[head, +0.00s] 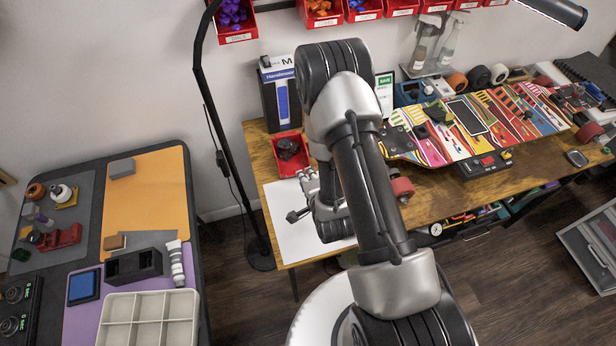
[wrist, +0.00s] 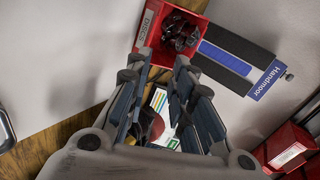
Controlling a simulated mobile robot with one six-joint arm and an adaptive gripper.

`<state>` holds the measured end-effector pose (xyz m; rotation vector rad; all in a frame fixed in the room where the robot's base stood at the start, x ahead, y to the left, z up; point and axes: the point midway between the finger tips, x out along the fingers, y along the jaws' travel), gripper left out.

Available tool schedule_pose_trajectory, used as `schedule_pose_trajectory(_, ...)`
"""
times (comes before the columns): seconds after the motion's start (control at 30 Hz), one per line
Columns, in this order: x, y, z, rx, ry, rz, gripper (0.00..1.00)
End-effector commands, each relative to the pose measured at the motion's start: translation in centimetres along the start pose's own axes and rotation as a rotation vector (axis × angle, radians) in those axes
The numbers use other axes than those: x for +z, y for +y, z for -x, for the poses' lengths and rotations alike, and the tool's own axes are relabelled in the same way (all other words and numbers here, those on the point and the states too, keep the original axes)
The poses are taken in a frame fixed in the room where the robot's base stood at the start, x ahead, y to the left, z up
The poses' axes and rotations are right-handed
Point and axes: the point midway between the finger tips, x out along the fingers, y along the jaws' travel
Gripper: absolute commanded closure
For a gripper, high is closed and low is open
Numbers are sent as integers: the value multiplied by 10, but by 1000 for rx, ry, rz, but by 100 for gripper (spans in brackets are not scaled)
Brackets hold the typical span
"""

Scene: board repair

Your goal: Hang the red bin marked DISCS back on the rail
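The red bin marked DISCS (head: 287,138) stands on the wooden table, holding dark round parts. In the wrist view the bin (wrist: 148,52) is just beyond the fingertips, its white DISCS label on the left side. My gripper (head: 308,185) is low over the table, on the near side of the bin. In the wrist view my gripper (wrist: 158,70) has its fingers apart with nothing held; whether a fingertip touches the bin is unclear. Red bins hang along the back wall; a gap shows between the bin of purple parts (head: 238,36) and the bin of orange parts (head: 322,22).
A blue-and-black box (head: 280,95) stands right behind the bin. A black lamp pole (head: 212,110) rises left of the table. A white sheet (head: 290,215) lies under my gripper. A colourful skateboard deck (head: 480,120) fills the table's right.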

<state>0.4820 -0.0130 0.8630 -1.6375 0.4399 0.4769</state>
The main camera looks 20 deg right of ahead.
Motion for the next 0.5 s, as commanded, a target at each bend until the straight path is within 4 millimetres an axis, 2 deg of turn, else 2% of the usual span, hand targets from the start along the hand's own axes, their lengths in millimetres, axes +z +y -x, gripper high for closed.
schedule_pose_trajectory(0.03, 1, 11, 4, -7, 1, -37, 78)
schedule_pose_trajectory(0.2, 3, 25, 8, -45, 4, -113, 78)
schedule_pose_trajectory(0.37, 3, 26, 3, -56, 5, -126, 78)
schedule_pose_trajectory(0.5, 3, 26, -8, -56, 5, -125, 78)
